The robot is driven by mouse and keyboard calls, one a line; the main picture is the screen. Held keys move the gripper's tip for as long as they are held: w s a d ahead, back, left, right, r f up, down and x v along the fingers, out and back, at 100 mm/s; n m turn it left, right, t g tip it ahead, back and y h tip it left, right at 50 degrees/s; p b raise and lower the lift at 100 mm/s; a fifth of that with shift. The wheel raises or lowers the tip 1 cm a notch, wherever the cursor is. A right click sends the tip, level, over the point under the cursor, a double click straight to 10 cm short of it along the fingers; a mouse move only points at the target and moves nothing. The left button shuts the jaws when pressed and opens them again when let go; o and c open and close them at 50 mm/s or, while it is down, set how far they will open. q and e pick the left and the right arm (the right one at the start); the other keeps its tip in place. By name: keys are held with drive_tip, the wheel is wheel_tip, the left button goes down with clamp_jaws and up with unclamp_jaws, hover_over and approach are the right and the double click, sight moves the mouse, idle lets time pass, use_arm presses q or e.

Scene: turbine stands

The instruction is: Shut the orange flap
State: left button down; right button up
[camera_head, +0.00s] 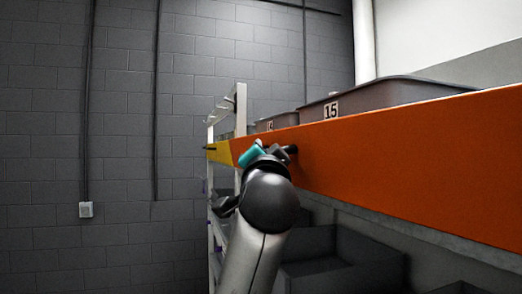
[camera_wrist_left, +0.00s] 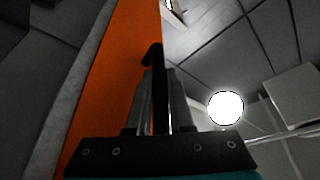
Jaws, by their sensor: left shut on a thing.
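The orange flap (camera_head: 410,155) is a long panel running from the middle to the right edge of the head view. It also shows as an orange band in the left wrist view (camera_wrist_left: 112,75). My left gripper (camera_head: 284,152) is at the flap's left end, in front of its face. In the left wrist view, its fingers (camera_wrist_left: 158,100) are closed around a thin black handle (camera_wrist_left: 153,55) with a curved end, beside the flap. The gripper hides most of the handle in the head view. My right gripper is in neither view.
Grey bins (camera_head: 385,97) labelled 15 stand behind the flap's upper edge. Dark bins (camera_head: 340,262) sit below it. A white rack post (camera_head: 241,112) and a yellow panel (camera_head: 219,153) stand left of the gripper. The space before the grey block wall (camera_head: 120,110) looks clear.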

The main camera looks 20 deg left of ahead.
use_arm(q)
drive_tip(key=shift+w+d+r+m+h+p, duration=0.1)
drive_tip(key=shift+w+d+m+h+p, duration=0.2)
drive_tip(key=shift+m, duration=0.45)
drive_tip(key=shift+w+d+r+m+h+p, duration=0.1)
drive_tip(key=shift+d+m+h+p, duration=0.1)
drive_tip(key=shift+m+h+p, duration=0.4)
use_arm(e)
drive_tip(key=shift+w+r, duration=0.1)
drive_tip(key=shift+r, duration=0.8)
use_arm(q)
drive_tip(key=c, duration=0.8)
unclamp_jaws()
drive_tip(key=shift+r, duration=0.1)
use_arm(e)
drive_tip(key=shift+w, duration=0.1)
use_arm(q)
drive_tip(key=shift+s, duration=0.15)
